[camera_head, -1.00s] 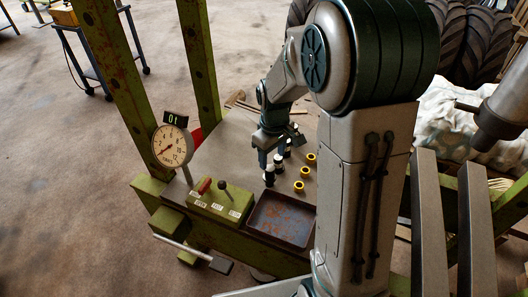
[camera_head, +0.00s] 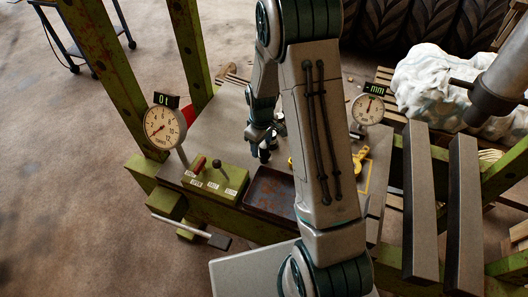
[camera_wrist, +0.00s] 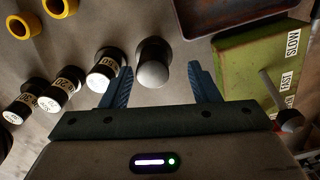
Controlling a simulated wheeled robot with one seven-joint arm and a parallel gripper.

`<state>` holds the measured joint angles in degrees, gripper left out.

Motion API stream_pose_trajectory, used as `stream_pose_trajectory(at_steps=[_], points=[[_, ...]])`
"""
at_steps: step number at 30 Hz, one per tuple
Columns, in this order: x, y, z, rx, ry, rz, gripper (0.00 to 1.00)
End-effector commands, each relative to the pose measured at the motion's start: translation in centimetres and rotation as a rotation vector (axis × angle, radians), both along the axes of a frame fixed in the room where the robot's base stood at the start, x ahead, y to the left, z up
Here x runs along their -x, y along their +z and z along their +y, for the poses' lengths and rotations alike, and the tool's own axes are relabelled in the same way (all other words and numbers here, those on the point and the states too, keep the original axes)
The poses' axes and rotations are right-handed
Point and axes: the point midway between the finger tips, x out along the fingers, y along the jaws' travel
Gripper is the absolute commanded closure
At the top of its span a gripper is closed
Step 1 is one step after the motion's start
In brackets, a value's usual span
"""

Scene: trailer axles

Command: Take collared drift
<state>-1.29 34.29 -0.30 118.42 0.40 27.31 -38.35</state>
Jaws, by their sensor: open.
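Several dark upright pins stand in a row on the grey bench plate (camera_head: 207,127). In the wrist view, one dark pin with a plain rounded pale-grey top (camera_wrist: 153,68) stands between my fingers, nearer the left finger. Beside it are dark pins with white, numbered bands, such as one (camera_wrist: 103,72) just left of my left finger. I cannot tell for sure which is the collared drift. My gripper (camera_wrist: 160,72) is open with a finger on each side of the plain-topped pin. In the head view my gripper (camera_head: 259,145) is low at the pins, which my arm mostly hides.
Yellow rings (camera_wrist: 61,7) lie beyond the banded pins. A rusty tray (camera_head: 270,193) and a green lever box (camera_head: 215,178) stand close to the gripper. A dial gauge (camera_head: 164,127) stands at left, another (camera_head: 368,108) at right. Green press posts rise behind.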

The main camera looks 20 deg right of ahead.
Motion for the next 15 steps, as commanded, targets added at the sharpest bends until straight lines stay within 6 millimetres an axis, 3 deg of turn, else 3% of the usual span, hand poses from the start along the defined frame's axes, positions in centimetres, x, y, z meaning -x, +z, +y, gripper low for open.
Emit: stream_pose_trajectory(at_steps=[15], points=[[-0.2, -4.9, -0.8, 0.000, -0.001, 0.000, 0.45]])
